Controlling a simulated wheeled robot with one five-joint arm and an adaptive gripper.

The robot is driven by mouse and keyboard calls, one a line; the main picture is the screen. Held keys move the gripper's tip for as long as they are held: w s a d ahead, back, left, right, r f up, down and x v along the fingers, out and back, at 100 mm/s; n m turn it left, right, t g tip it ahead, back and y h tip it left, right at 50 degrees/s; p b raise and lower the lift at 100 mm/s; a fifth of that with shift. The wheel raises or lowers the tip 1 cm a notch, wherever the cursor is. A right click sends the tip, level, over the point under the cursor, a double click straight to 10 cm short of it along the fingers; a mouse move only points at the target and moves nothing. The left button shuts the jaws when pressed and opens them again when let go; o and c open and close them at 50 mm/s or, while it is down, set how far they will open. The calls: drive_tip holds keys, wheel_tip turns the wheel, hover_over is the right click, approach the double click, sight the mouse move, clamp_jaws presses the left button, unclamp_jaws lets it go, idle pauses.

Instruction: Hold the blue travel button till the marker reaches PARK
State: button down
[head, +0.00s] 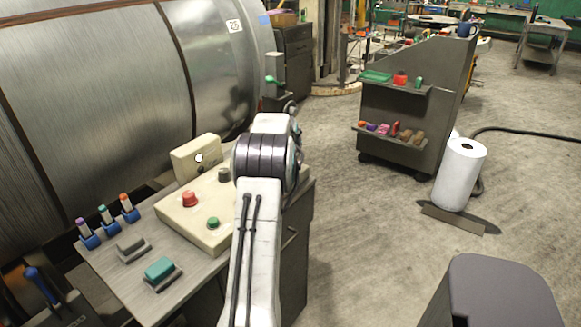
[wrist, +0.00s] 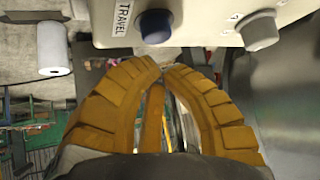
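The blue travel button (wrist: 155,27) sticks out of the cream control panel (wrist: 200,22) in the wrist view, beside a label (wrist: 122,17) reading TRAVEL. My gripper (wrist: 165,65) has yellow fingers with their tips together and nothing visible between them. The tips are just below the button in the picture, and I see no clear contact. In the head view the cream panel (head: 177,220) shows a red button (head: 190,198) and a green button (head: 213,222). My arm covers its right part, so the blue button and gripper are hidden there. I cannot make out the marker or PARK.
A grey knob (wrist: 258,31) sits on the panel near the blue button. A cream box with a round white light (head: 199,158) stands behind the panel. A large metal cylinder (head: 110,70) fills the left. A grey cart (head: 400,110) and white roll (head: 460,175) stand right; floor between is clear.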

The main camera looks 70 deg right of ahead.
drive_tip(key=shift+w+f, duration=0.1)
idle(1.4)
drive_tip(key=shift+w+a+f+b, duration=0.1)
drive_tip(key=shift+w+f+b, duration=0.35)
drive_tip(key=shift+b, duration=0.15)
